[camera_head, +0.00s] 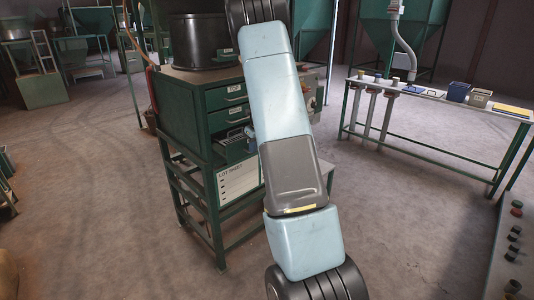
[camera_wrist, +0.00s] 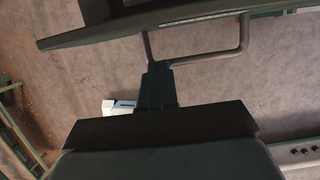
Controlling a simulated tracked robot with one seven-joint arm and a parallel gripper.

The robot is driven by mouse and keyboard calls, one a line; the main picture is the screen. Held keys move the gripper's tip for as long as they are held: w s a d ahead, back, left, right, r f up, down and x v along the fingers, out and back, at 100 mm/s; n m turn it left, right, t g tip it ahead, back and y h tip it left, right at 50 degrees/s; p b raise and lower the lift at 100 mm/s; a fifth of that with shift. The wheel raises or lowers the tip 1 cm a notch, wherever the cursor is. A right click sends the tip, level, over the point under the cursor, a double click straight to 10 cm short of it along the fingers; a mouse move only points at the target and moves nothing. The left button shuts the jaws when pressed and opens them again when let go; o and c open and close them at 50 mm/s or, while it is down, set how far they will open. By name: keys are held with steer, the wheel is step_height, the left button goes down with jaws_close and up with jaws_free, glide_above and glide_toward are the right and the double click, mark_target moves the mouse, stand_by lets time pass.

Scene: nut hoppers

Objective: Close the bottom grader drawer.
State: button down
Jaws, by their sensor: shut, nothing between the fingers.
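The green grader cabinet (camera_head: 178,108) stands left of centre in the head view, with a stack of labelled drawers. Its bottom drawer (camera_head: 232,152) sticks out below two drawers that look flush. My arm hides the drawer's right part. In the wrist view, a dark green drawer front (camera_wrist: 110,28) crosses the top, with a bent metal handle (camera_wrist: 215,58) below it. I take it for the bottom drawer. My gripper (camera_wrist: 158,68) is shut and empty, its tips at the handle's left end. I cannot tell whether they touch it. The head view does not show the fingers.
A lot sheet board (camera_head: 238,182) hangs on the stand below the drawers. A black drum (camera_head: 200,42) sits on the cabinet top. A long bench (camera_head: 440,108) with small containers stands to the right. A control panel (camera_head: 508,250) is at the lower right. The floor left is open.

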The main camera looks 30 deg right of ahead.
mark_target(243, 142)
steer(key=w, duration=0.2)
steer(key=w+a, duration=0.1)
steer(key=w, duration=0.3)
steer(key=shift+w+a+f, duration=0.2)
steer(key=shift+w+a, duration=0.05)
steer(key=shift+w, duration=0.15)
steer(key=shift+s, duration=0.1)
